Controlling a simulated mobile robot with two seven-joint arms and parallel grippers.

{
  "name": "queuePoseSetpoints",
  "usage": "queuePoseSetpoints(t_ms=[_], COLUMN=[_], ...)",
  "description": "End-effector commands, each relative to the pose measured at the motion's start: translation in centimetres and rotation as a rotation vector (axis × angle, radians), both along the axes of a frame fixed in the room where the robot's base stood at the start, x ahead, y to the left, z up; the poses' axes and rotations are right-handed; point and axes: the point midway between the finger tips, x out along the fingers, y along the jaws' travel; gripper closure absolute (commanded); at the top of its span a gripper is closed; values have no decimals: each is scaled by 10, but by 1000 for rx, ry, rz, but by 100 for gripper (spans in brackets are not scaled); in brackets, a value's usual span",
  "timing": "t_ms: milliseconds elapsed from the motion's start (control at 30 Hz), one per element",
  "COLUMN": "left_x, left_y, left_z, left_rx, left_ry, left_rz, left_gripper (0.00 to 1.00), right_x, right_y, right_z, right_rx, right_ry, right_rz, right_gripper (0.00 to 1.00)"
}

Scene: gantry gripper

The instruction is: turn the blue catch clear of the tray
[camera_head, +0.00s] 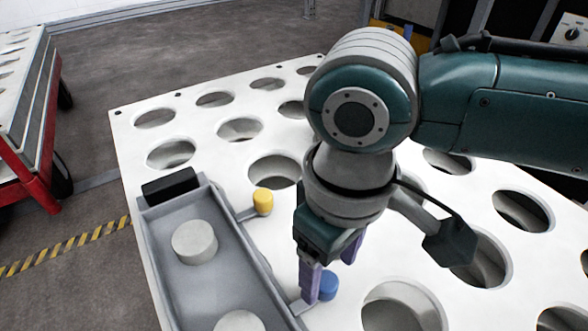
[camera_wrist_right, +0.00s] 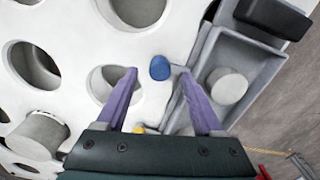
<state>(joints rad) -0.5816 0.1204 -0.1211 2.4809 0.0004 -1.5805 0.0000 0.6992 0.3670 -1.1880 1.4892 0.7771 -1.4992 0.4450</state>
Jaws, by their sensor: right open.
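The grey tray (camera_head: 158,232) lies on the white perforated table at the left of the head view. The blue catch (camera_head: 328,285) is a round knob at the tray's right side, with a grey arm reaching to the tray wall. It also shows in the wrist view (camera_wrist_right: 160,68). My right gripper (camera_head: 331,270) points down over it, with purple fingers apart. In the wrist view the knob appears between the fingertips, with a gap on each side. I cannot tell whether the tips reach down to its height. My left gripper is not in view.
A yellow catch (camera_head: 263,202) stands farther along the same tray side. The tray holds pale cylinders (camera_head: 194,242), and a black block (camera_head: 171,186) is at its far end. The white table (camera_head: 215,170) has many round holes. A red-framed cart (camera_head: 40,150) stands at left.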

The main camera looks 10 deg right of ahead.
Motion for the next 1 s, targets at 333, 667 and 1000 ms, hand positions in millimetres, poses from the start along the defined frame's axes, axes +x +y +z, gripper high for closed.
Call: queuePoseSetpoints(t_ms=[333,667,1000], left_x=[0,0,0], left_y=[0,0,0], left_z=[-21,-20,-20], left_rx=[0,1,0], left_ry=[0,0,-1], left_rz=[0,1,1], left_gripper=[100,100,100], right_x=[0,0,0], right_y=[0,0,0], right_z=[-29,-28,-28], right_rx=[1,1,1], right_ry=[-1,-1,-1], right_rz=[1,1,0], right_gripper=[31,46,85])
